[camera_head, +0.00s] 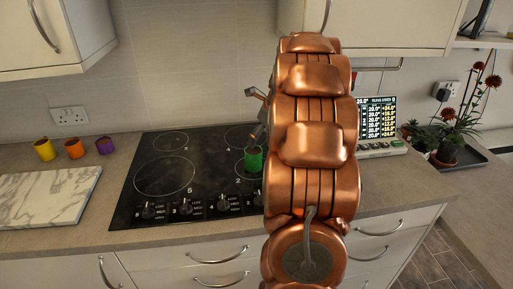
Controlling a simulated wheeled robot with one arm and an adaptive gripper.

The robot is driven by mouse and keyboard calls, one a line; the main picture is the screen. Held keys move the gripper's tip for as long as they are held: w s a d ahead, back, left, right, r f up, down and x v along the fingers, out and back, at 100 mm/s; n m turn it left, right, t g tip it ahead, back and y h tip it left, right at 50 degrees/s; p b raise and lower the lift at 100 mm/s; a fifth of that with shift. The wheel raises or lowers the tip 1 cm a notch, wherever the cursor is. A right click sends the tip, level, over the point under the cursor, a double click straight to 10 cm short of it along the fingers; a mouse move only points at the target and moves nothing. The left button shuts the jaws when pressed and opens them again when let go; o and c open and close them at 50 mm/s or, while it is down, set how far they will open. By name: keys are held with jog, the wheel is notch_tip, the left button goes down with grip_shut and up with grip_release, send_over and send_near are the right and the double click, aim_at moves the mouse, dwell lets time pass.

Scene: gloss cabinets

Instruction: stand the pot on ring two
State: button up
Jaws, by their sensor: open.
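A small green pot (254,158) is at the front right ring (240,170) of the black hob, where a printed number looks like 2. It appears upright; whether its base rests on the glass cannot be told. My gripper (256,139) is open just above and behind the pot's rim, partly hidden by my copper arm. I cannot tell whether a finger touches the pot. The arm also hides the right part of that ring.
The hob (205,200) has several knobs along its front. Yellow (44,149), orange (74,148) and purple (105,145) pots stand at left behind a marble board (48,196). A display unit (379,125) and plants (447,148) are at right. Wall cabinets (75,35) hang above.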

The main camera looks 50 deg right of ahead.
jog(key=shift+s+r, duration=0.3)
jog(key=shift+r, duration=0.3)
jog(key=s+a+n+g+y, duration=0.1)
jog(key=s+a+n+g, duration=0.15)
jog(key=a+n, duration=0.8)
jog(key=s+a+n+g, duration=0.1)
jog(key=s+a+n, duration=0.4)
jog(key=a, duration=1.1)
jog(key=s+a+f+n+g, duration=0.1)
jog(key=s+a+f+n, duration=0.1)
jog(key=s+a+n, duration=0.3)
jog(key=s+a+f+n+g+h, duration=0.1)
jog(key=s+a+n, duration=0.5)
jog(key=s+n, duration=0.8)
notch_tip(320, 180, down, 2)
jog(key=shift+a+f+g+h, duration=0.15)
jog(key=shift+f+g+h, duration=0.15)
jog(key=shift+g, duration=0.15)
